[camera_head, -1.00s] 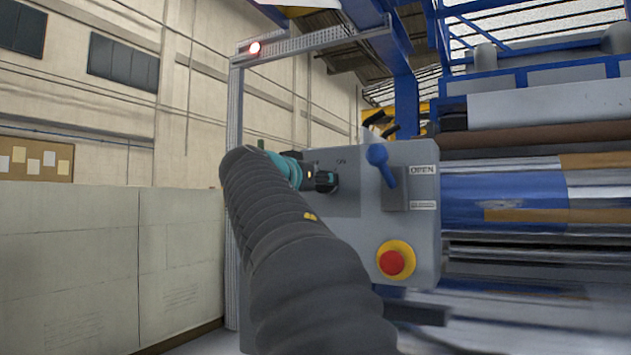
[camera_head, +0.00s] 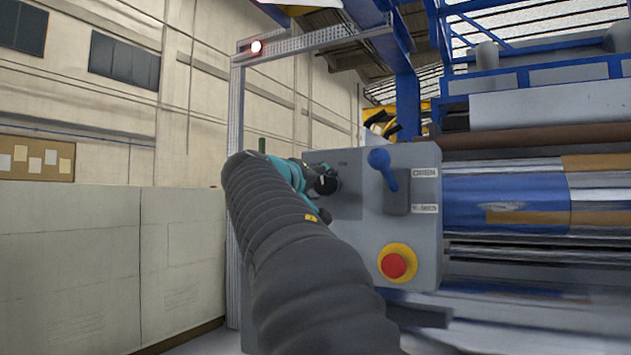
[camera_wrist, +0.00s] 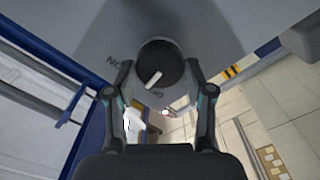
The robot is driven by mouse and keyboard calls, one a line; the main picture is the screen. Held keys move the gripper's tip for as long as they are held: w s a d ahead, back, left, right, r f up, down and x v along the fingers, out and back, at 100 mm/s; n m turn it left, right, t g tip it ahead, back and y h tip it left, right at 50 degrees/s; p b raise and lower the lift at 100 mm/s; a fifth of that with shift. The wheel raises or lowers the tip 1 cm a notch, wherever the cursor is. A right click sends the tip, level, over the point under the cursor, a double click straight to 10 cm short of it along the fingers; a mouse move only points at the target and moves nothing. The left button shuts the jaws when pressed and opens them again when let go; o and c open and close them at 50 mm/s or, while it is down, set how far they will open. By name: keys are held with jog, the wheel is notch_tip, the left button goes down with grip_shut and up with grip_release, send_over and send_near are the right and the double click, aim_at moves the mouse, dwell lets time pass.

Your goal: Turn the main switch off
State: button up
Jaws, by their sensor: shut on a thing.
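The main switch is a black rotary knob (camera_wrist: 160,62) with a white mark, on the grey control panel (camera_head: 352,207). In the wrist view the white mark points down and slightly left. An ON label (camera_wrist: 117,64) reads upside down at left of the knob; another label (camera_wrist: 157,93) below it is hard to read. My gripper (camera_head: 324,182) is at the knob in the head view. In the wrist view its fingers (camera_wrist: 160,72) stand on both sides of the knob, shut on it. In the head view the gripper partly hides the knob.
Film rollers (camera_head: 505,200) are farther right. A beige partition (camera_head: 110,260) stands at left. A lamp (camera_head: 257,47) glows on the frame above.

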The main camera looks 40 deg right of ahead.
jog(key=n+p, duration=0.1)
jog(key=n, duration=0.3)
jog(key=shift+s+d+n, duration=0.1)
jog(key=shift+s+n, duration=0.05)
jog(key=shift+n, duration=0.55)
jog(key=o, duration=1.2)
jog(key=shift+s+d, duration=0.1)
jog(key=shift+d, duration=0.1)
jog(key=shift+c, duration=0.2)
jog(key=shift+a, duration=0.15)
jog(key=shift+a, duration=0.1)
jog(key=shift+a, duration=0.25)
jog(key=v, duration=1.1)
jog(key=shift+a, duration=0.15)
jog(key=shift+f, duration=0.1)
